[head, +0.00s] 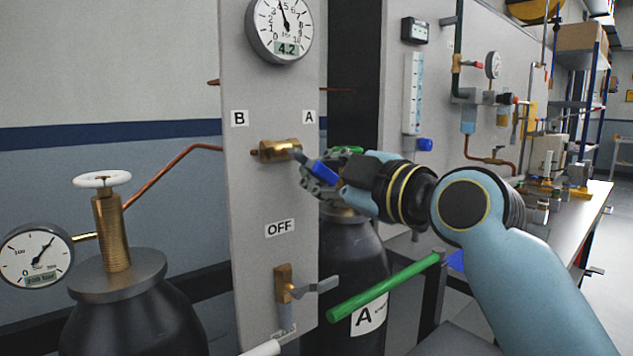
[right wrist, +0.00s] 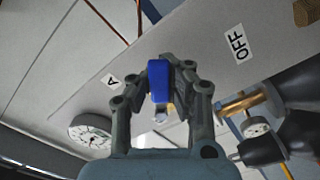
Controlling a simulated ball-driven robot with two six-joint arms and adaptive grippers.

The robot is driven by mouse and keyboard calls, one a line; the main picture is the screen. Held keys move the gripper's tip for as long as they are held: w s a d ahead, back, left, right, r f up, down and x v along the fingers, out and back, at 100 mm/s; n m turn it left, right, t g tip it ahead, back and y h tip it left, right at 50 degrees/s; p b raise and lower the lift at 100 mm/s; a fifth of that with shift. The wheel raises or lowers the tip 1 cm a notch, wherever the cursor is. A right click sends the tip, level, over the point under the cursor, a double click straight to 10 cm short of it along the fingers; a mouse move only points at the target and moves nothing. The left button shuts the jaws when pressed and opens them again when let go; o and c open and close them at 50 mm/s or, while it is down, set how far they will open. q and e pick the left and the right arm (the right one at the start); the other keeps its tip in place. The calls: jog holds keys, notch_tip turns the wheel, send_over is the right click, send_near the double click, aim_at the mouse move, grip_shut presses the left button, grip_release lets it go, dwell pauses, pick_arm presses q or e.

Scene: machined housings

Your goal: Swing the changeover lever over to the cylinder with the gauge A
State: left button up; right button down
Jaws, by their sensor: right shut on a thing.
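The changeover lever comes out of a brass valve (head: 277,151) on the grey panel (head: 262,195) and points right, tilted slightly down. Its blue grip (head: 325,171) is held between the fingers of my right gripper (head: 324,174). In the right wrist view the blue grip (right wrist: 159,80) sits between both fingers of the right gripper (right wrist: 160,75). Labels B (head: 239,118), A (head: 310,117) and OFF (head: 279,228) surround the valve. A black cylinder (head: 350,252) marked A stands behind the panel at right. Another black cylinder (head: 135,320) with a gauge (head: 36,254) stands at left. My left gripper is out of view.
A round gauge (head: 280,28) reading 4.2 sits above the valve. A lower brass valve (head: 284,287) with a grey lever juts from the panel. A green bar (head: 384,287) extends below my right arm. A workbench (head: 570,215) stands at right.

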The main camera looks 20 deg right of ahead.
jog(key=shift+f, duration=0.35)
jog(key=c, duration=1.8)
grip_release()
jog(key=shift+s, duration=0.1)
jog(key=o, duration=0.5)
jog(key=shift+s+d+r, duration=0.25)
jog(key=shift+s+r, duration=0.05)
jog(key=shift+s, duration=0.05)
jog(key=shift+c, duration=0.2)
jog(key=shift+o, duration=0.6)
jog(key=shift+w+a, duration=0.15)
jog(key=shift+w, duration=0.05)
jog(key=v, duration=0.7)
jog(key=shift+s, duration=0.2)
jog(key=shift+c, duration=0.5)
